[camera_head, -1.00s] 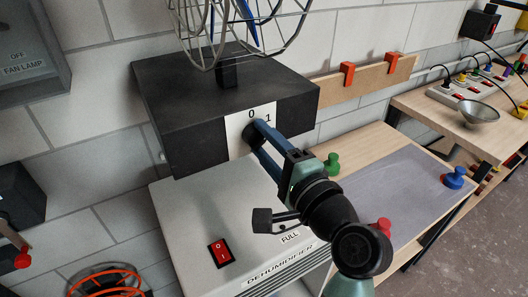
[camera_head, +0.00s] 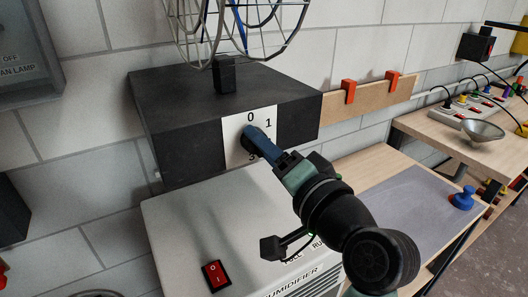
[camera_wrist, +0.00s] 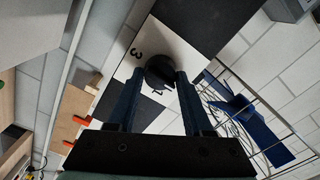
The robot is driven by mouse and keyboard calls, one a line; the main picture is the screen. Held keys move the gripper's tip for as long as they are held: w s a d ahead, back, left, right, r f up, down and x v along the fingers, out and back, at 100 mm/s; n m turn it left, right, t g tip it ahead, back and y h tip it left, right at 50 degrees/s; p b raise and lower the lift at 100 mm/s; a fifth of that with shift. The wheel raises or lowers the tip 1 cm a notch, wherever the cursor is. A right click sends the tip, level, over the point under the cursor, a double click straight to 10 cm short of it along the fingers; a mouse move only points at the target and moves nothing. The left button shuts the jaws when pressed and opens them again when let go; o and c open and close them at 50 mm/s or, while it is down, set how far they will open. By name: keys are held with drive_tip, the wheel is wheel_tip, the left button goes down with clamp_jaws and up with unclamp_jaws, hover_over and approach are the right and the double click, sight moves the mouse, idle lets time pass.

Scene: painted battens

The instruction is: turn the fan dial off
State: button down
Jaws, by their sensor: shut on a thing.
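The fan dial (camera_wrist: 160,71) is a round black knob on a white plate (camera_head: 266,118) on the front of the dark fan base (camera_head: 180,118). The plate shows 0 above the dial, 1 to its right and a 3 below, partly covered. My gripper (camera_head: 250,134) has its blue fingers on the dial and hides much of it in the head view. In the wrist view, my gripper (camera_wrist: 159,80) has one finger on each side of the knob, shut on it. I cannot tell which number the dial points at.
The wire fan cage (camera_head: 235,30) stands on the base. A dehumidifier (camera_head: 190,235) with a red switch (camera_head: 216,274) sits below, close under my arm. A wooden table with a grey mat (camera_head: 400,185) and blue knob (camera_head: 463,198) is to the right.

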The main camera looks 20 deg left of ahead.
idle(0.4)
drive_tip(key=shift+c, duration=1.6)
unclamp_jaws()
drive_tip(key=b+v, duration=0.2)
drive_tip(key=v, duration=1.1)
